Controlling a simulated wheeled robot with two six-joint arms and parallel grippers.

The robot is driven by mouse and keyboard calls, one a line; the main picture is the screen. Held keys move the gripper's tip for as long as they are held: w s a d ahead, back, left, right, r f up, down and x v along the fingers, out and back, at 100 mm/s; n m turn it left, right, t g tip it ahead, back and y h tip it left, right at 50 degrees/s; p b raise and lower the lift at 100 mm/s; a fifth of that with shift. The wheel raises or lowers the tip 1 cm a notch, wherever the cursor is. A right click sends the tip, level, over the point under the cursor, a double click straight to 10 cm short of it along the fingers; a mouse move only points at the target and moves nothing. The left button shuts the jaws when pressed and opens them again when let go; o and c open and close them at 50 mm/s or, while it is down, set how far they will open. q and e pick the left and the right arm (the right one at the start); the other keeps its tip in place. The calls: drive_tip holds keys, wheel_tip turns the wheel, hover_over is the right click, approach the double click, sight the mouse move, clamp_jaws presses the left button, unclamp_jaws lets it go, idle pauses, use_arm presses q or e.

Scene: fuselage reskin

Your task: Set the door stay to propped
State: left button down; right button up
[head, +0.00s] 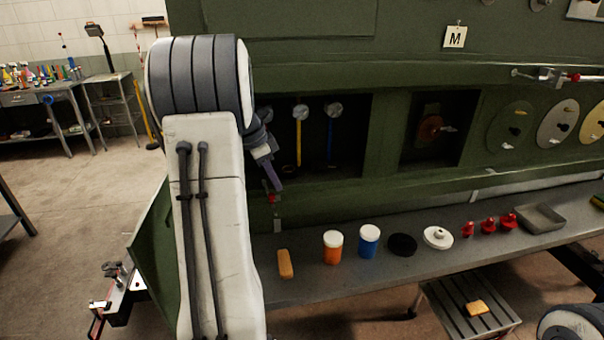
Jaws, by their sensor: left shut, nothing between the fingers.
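My left arm comes in from the left and covers much of the fuselage's near side. My left gripper (273,178) is shut and empty, pointing down and right in front of the dark open bay. Just below its fingertips is a small red-tipped metal fitting (277,211) on the green fuselage; I cannot tell whether they touch. A green door-like panel (154,245) stands out at the lower left, partly behind my arm. I cannot make out for sure which part is the door stay or how it is set. My right gripper is out of view.
A grey bench (340,285) along the fuselage holds a tan block (285,264), an orange jar (333,248), a blue jar (369,241), discs, red fittings and a grey tray (541,218). A step stool (466,304) stands below. Floor at left is mostly clear.

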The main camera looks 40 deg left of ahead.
use_arm(q)
drive_tip(key=w+d+r+b, duration=0.1)
drive_tip(key=d+r+b, duration=0.2)
drive_tip(key=d+r, duration=0.5)
drive_tip(key=d, duration=0.3)
drive_tip(key=shift+d+r+b, duration=0.3)
drive_tip(key=shift+r+b, duration=0.05)
drive_tip(key=s+a+f+m+g+y+b, duration=0.2)
drive_tip(key=s+a+f+m+g+y, duration=0.1)
drive_tip(key=s+f+m+g+y, duration=1.05)
drive_tip(key=w+m+t+y, duration=0.1)
drive_tip(key=m+t+y, duration=0.1)
drive_tip(key=m+t, duration=0.2)
drive_tip(key=w+m+t+y, duration=0.2)
drive_tip(key=m+t, duration=0.2)
drive_tip(key=m, duration=0.4)
drive_tip(key=w+m+t+y, duration=0.1)
drive_tip(key=m+t+y, duration=0.1)
drive_tip(key=m+t, duration=0.2)
drive_tip(key=shift+w+d+m+y, duration=0.2)
drive_tip(key=shift+w+m+y, duration=0.2)
drive_tip(key=shift+m, duration=0.75)
